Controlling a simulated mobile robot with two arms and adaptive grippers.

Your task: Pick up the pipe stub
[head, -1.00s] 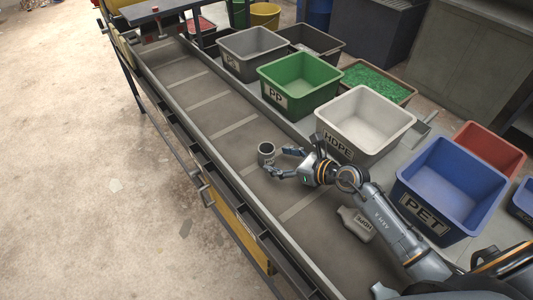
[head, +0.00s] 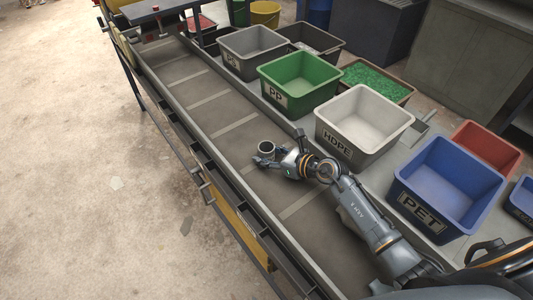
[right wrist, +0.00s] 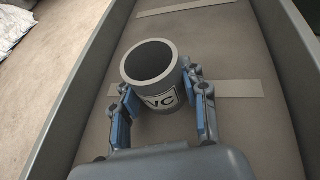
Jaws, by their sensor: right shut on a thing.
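The pipe stub (head: 266,148) is a short grey hollow cylinder standing upright on the conveyor belt (head: 233,137). In the right wrist view the pipe stub (right wrist: 150,68) shows its open round top and a pale label ending in "VC". My right gripper (head: 279,151) is at the stub, low over the belt. In the right wrist view its two blue-padded fingers (right wrist: 158,95) lie on either side of the stub, shut on it. The stub still appears to rest on the belt. My left gripper is not in view.
Bins line the belt's right side: green PP (head: 299,84), white HDPE (head: 363,126) and blue PET (head: 446,190), with a grey bin (head: 252,51) further back. The belt beyond the stub is clear.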

